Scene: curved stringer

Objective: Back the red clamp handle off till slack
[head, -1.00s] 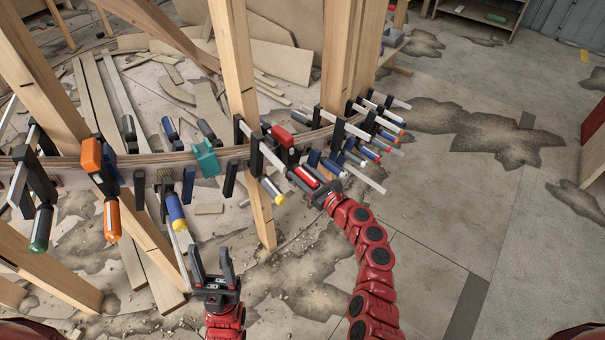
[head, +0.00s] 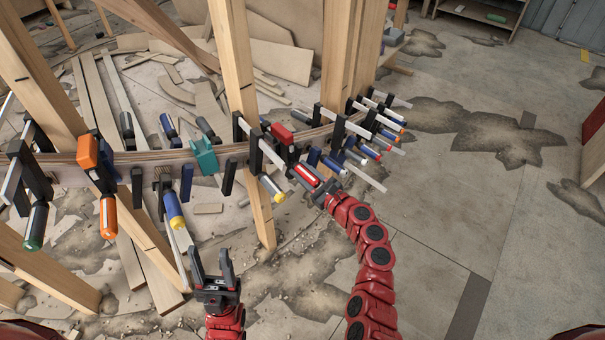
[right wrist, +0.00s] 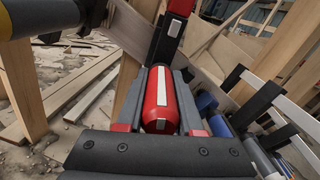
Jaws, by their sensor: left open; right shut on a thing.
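The red clamp handle (head: 306,175), with a white stripe, sits under the curved wooden stringer (head: 225,152) near the middle of the head view. It also shows in the right wrist view (right wrist: 161,100), lengthwise between the jaws. My right gripper (head: 318,186) is shut on this handle, with a grey finger on each side of it. The clamp's red upper part (head: 281,133) rises above the stringer. My left gripper (head: 213,264) is open and empty, pointing up below the stringer, apart from any clamp.
An orange clamp (head: 109,216) and a green-tipped clamp (head: 36,226) hang at the left. Wooden posts (head: 235,70) stand behind. Floor at right is clear.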

